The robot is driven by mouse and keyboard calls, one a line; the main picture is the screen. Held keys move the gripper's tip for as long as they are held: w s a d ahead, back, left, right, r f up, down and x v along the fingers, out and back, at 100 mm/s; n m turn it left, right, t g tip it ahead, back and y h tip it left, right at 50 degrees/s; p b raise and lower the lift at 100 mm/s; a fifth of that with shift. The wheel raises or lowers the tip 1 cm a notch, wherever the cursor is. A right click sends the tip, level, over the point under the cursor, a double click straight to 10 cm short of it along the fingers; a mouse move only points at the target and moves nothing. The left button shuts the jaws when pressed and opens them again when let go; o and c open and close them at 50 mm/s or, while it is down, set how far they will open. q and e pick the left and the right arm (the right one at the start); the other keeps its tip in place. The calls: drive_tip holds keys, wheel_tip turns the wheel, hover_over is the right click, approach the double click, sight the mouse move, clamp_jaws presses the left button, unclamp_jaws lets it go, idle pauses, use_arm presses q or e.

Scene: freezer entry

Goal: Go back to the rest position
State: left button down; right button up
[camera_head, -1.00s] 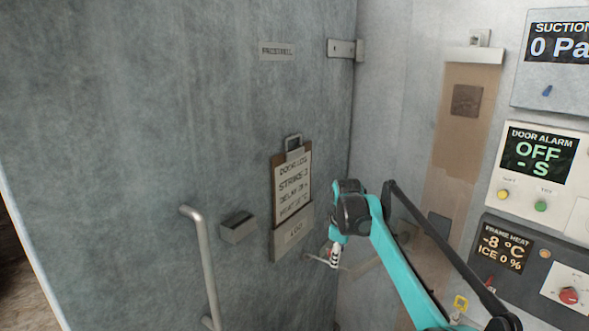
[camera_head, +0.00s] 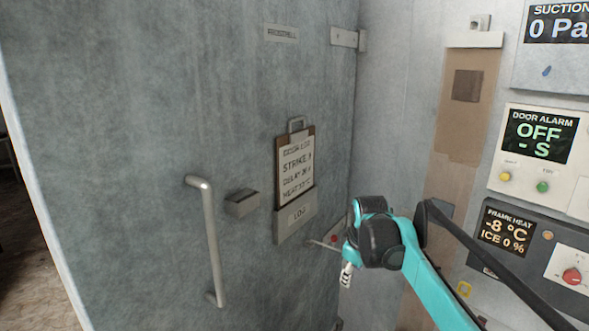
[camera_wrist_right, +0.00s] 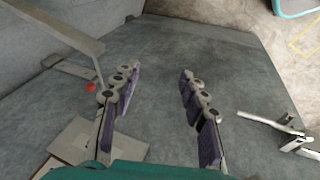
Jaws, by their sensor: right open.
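My right gripper (camera_head: 346,275) hangs from the teal and black arm at the lower middle of the head view, in front of the wall by the door's right edge. In the right wrist view its two fingers (camera_wrist_right: 160,74) are spread apart with nothing between them. The large grey door (camera_head: 130,130) fills the left of the head view. Its handle (camera_head: 208,240) stands clear of the gripper, to its left. My left gripper is in neither view.
A clipboard (camera_head: 296,172) and a log box (camera_head: 296,218) are on the door, close left of my right arm. Control panels (camera_head: 538,150) are on the right wall. A metal lever (camera_head: 325,245) shows just left of the wrist. Floor (camera_head: 35,240) shows past the door's left edge.

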drive_tip(key=s+d+f+m+t+b, duration=0.2)
drive_tip(key=s+f+m+b, duration=0.7)
drive_tip(key=s+f+b, duration=0.7)
drive_tip(key=s+f, duration=1.2)
drive_tip(key=f, duration=0.2)
drive_tip(key=shift+s+d+m+t, duration=0.25)
drive_tip(key=shift+s+m+t, duration=0.05)
drive_tip(key=shift+m+t, duration=0.1)
